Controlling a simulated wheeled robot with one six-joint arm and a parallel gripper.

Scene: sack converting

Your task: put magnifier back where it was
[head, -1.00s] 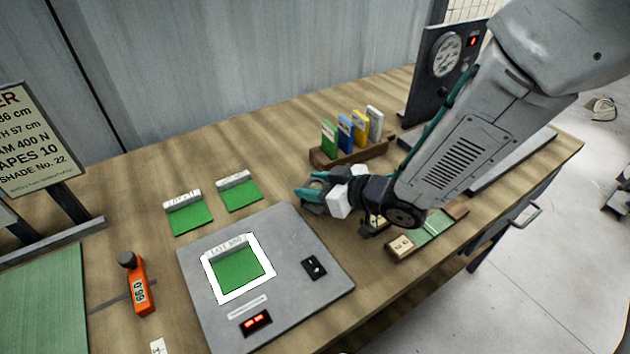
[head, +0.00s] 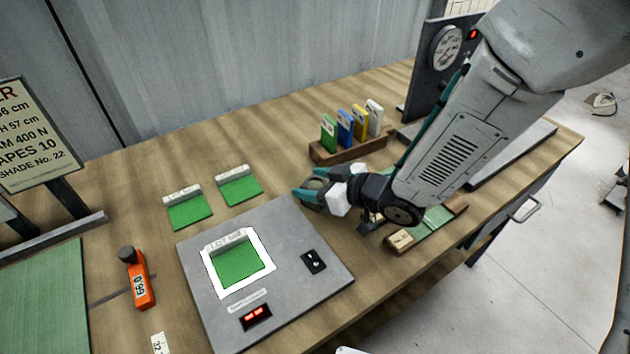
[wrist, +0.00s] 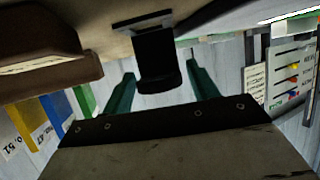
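My gripper (head: 310,187) is low over the bench, just beyond the far right corner of the grey device. Its two teal fingers are spread. In the wrist view a small black object with a flat plate, apparently the magnifier (wrist: 156,62), is between the fingers (wrist: 160,80). A narrow gap shows on its right side, and contact on the left is unclear. In the head view the magnifier is mostly hidden by the fingers, and whether it rests on the bench is hard to tell.
The grey device (head: 300,290) with a lit white frame and green swatch is in front. Two green swatches (head: 190,210) lie left. A wooden rack (head: 350,152) of coloured cards stands behind. An orange meter (head: 138,280) is at left. A green strip with wooden ends (head: 400,240) lies right.

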